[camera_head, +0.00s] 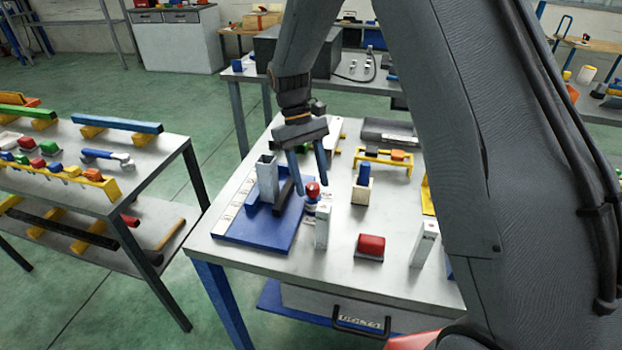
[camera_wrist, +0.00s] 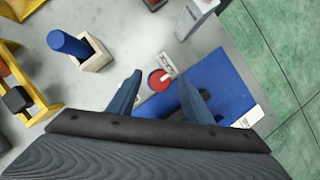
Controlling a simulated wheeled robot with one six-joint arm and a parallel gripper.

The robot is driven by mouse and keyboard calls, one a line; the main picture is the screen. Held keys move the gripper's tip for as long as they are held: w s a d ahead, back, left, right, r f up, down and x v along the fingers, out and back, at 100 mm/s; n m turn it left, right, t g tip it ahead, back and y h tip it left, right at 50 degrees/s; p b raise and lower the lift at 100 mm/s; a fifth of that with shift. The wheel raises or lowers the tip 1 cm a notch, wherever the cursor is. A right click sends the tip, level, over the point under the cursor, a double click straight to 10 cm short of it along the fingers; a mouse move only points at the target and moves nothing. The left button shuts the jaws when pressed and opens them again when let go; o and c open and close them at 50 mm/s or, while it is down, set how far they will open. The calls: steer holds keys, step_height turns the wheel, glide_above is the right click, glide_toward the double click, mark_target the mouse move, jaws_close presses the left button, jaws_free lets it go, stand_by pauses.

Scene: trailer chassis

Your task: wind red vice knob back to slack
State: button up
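The red vice knob (camera_head: 312,188) is a small round red cap near the right edge of the blue vice base plate (camera_head: 245,234). The knob also shows in the wrist view (camera_wrist: 160,80), with a pale mark on its top and a small labelled plate beside it. A square grey metal post (camera_head: 266,178) and a black bar (camera_head: 284,196) stand on the blue plate left of the knob. My gripper (camera_head: 311,183) points down at the knob. In the wrist view my gripper (camera_wrist: 159,86) is open, its fingers apart on either side of the knob. I cannot tell whether they touch it.
A pale upright post (camera_head: 322,226) stands close in front of the knob, and another post (camera_head: 424,243) stands farther right. A red button block (camera_head: 370,246) and a blue peg in a wooden block (camera_head: 361,186) are nearby. The grey tabletop (camera_head: 340,270) is bare between them.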

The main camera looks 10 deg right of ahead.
steer(key=b+v, duration=0.2)
steer(key=v, duration=0.5)
steer(key=shift+w+r+b, duration=0.15)
steer(key=shift+r+b, duration=0.2)
steer(key=s+d+f+m+t, duration=0.1)
steer(key=s+d+f, duration=0.1)
steer(key=s+d, duration=0.2)
steer(key=s+d+f+m+t+y, duration=0.1)
steer(key=s+d+f+m+t, duration=0.1)
steer(key=s, duration=0.6)
steer(key=s+d+f+m+t+b, duration=0.1)
steer(key=s+d+f+t, duration=0.1)
steer(key=s+d, duration=0.3)
steer(key=shift+s+d+f+m+y, duration=0.1)
steer(key=shift+s+d+m+y, duration=0.1)
steer(key=shift+s, duration=0.2)
steer(key=shift+s+d+m+y, duration=0.2)
steer(key=shift+s, duration=0.2)
